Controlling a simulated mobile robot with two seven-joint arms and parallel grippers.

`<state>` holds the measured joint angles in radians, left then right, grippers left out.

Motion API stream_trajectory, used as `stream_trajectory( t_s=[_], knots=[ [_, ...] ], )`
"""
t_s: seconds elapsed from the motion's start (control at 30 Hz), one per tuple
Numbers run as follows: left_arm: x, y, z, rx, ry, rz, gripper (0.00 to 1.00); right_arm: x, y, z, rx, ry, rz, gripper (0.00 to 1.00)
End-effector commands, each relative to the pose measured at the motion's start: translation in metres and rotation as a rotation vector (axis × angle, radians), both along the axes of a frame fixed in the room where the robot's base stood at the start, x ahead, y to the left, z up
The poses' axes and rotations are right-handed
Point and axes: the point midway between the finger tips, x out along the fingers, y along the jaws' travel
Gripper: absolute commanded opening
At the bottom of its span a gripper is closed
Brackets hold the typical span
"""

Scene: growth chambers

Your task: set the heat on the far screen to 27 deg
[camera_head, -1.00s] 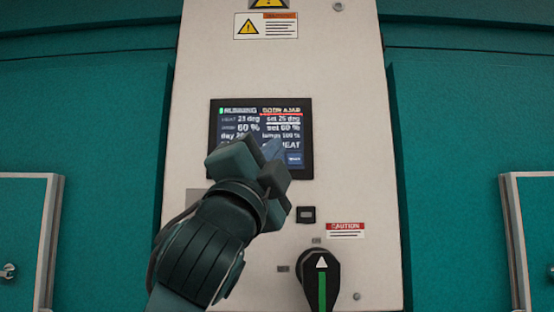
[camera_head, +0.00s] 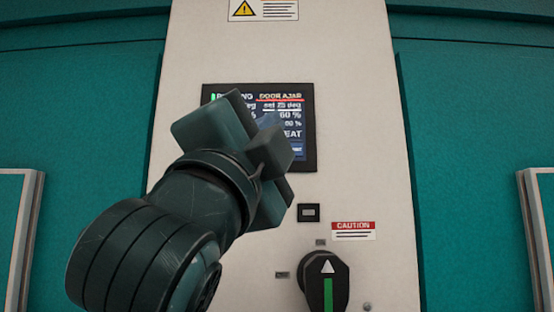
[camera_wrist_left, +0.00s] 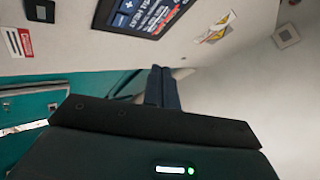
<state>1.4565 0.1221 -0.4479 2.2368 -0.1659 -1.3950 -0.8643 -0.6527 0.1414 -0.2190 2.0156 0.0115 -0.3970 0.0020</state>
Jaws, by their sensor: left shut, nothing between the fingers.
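The dark screen (camera_head: 305,130) sits in the pale panel column, partly hidden behind my left gripper. The word "HEAT" is partly covered. My left gripper (camera_head: 269,122) is in front of the screen's middle and lower left, shut and empty. In the left wrist view its closed fingers (camera_wrist_left: 162,88) lie below the tilted screen (camera_wrist_left: 150,14), seemingly apart from it. My right gripper is not in view.
Below the screen are a small black square fitting (camera_head: 308,213), a red caution label (camera_head: 353,229) and a black rotary knob (camera_head: 325,280) with a green stripe. A warning label (camera_head: 263,10) is above. Teal walls (camera_head: 470,130) flank the column.

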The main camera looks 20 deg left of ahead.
Motion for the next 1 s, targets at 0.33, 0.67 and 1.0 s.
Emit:
stream_trajectory(
  t_s=[0.33, 0.67, 1.0],
  knots=[
    [0.005, 0.001, 0.0, 0.0, 0.002, 0.002, 0.0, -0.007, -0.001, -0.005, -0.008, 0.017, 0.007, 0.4],
    [0.044, 0.013, 0.0, -0.001, 0.004, 0.003, 0.0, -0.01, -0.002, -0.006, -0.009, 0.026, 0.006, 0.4],
    [0.08, 0.023, 0.0, 0.0, 0.002, 0.002, 0.0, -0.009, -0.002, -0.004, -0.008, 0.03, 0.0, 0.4]
  ],
)
